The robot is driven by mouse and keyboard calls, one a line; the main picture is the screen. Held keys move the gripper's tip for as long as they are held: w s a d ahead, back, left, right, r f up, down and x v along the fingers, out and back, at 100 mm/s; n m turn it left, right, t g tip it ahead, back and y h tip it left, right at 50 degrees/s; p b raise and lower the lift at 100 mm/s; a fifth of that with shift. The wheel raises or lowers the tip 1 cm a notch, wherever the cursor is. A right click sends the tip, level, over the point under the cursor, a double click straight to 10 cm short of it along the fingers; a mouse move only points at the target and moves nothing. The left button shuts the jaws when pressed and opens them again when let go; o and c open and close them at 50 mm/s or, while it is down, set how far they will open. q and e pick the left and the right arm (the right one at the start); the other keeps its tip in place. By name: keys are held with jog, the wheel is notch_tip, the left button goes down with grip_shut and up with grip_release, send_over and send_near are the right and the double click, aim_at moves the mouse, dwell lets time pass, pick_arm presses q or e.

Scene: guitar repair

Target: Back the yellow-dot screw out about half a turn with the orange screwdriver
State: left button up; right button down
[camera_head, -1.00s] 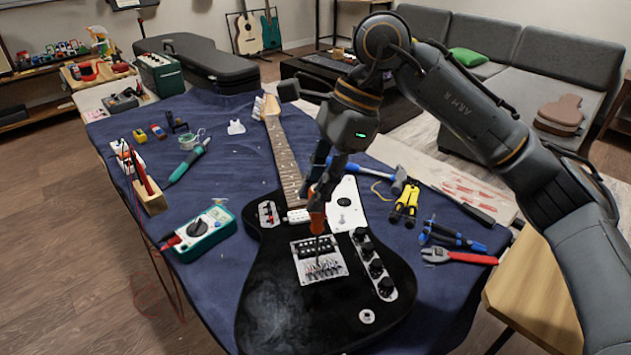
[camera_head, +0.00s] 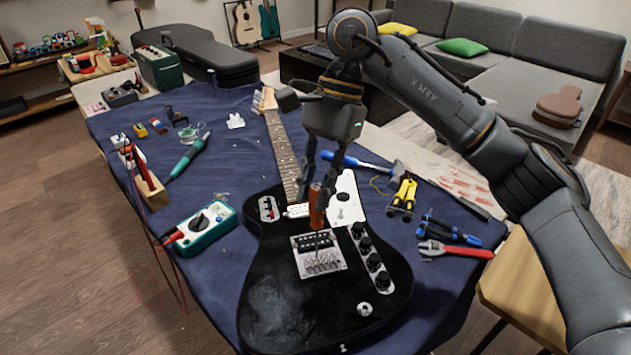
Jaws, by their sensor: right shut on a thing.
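The black electric guitar (camera_head: 283,303) lies face up on the blue cloth, its neck pointing away. Its silver bridge (camera_head: 320,262) sits in the middle of the body with a row of small screws. I cannot make out a yellow dot on any screw. My right gripper (camera_head: 318,190) is shut on the orange screwdriver (camera_head: 317,208), which stands about upright above the guitar. The screwdriver's lower end is near the bridge pickup; I cannot tell whether its tip touches a screw. My left gripper is not in view.
A multimeter (camera_head: 207,228) lies left of the guitar. Bare blue cloth (camera_head: 222,165) shows left of the neck.

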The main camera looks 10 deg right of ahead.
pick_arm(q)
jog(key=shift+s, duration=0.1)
pick_arm(e)
jog(key=shift+r, duration=0.25)
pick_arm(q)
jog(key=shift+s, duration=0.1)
pick_arm(e)
jog(key=shift+r, duration=0.1)
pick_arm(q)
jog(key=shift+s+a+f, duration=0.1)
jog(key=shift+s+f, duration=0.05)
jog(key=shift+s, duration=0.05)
pick_arm(e)
jog(key=shift+r, duration=0.1)
